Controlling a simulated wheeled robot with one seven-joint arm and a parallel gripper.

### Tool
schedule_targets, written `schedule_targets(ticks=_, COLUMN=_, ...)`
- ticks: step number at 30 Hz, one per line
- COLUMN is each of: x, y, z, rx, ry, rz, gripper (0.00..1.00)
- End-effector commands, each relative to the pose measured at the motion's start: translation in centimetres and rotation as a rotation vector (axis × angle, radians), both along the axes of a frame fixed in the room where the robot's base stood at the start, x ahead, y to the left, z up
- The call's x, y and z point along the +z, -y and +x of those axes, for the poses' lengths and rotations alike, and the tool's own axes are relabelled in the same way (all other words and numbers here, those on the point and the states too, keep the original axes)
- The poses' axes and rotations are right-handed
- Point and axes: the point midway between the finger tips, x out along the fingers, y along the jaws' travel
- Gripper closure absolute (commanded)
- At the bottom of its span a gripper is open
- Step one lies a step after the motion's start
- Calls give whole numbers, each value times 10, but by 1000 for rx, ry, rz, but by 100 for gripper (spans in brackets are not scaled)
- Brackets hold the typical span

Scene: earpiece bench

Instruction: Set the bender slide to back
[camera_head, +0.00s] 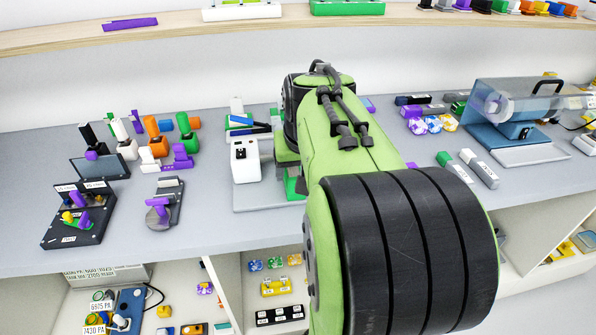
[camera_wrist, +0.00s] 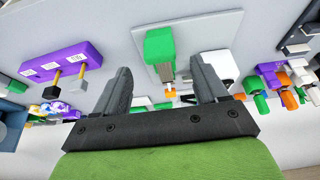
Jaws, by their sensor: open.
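I cannot tell for certain which part is the bender slide; no readable label names it. Ahead of the fingertips, a green block (camera_wrist: 160,44) with a small orange end (camera_wrist: 170,93) is on a pale plate (camera_wrist: 205,35). Whether the fingers touch it is unclear. In the head view my arm hides the gripper. A grey plate (camera_head: 262,197) beside my arm carries a white box (camera_head: 245,163), and a green part (camera_head: 292,189) shows partly behind the arm.
In the wrist view a purple block (camera_wrist: 62,60) with two pegs is at left, and several coloured parts crowd the right. In the head view a black two-lever unit (camera_head: 78,238) is at left and a blue machine (camera_head: 505,118) at right. Bare bench (camera_head: 215,235) shows at front left.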

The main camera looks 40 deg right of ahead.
Motion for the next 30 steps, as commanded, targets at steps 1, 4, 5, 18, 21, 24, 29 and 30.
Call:
schedule_targets(ticks=1, x=21, y=-3, z=-4, rx=0, ry=4, rz=-3, gripper=28)
schedule_targets(ticks=4, x=47, y=-9, z=-13, rx=1, ry=4, rz=-3, gripper=28)
schedule_targets(ticks=5, x=55, y=-11, z=-16, rx=1, ry=5, rz=-4, gripper=28)
schedule_targets(ticks=18, x=92, y=-21, z=-31, rx=-1, ry=-1, rz=1, gripper=28)
schedule_targets(ticks=21, x=92, y=-21, z=-31, rx=-1, ry=-1, rz=1, gripper=28)
schedule_targets(ticks=24, x=91, y=-21, z=-31, rx=-1, ry=-1, rz=1, gripper=28)
schedule_targets(ticks=29, x=91, y=-21, z=-31, rx=-1, ry=-1, rz=1, gripper=28)
schedule_targets(ticks=30, x=92, y=-23, z=-31, rx=3, ry=0, rz=0, gripper=28)
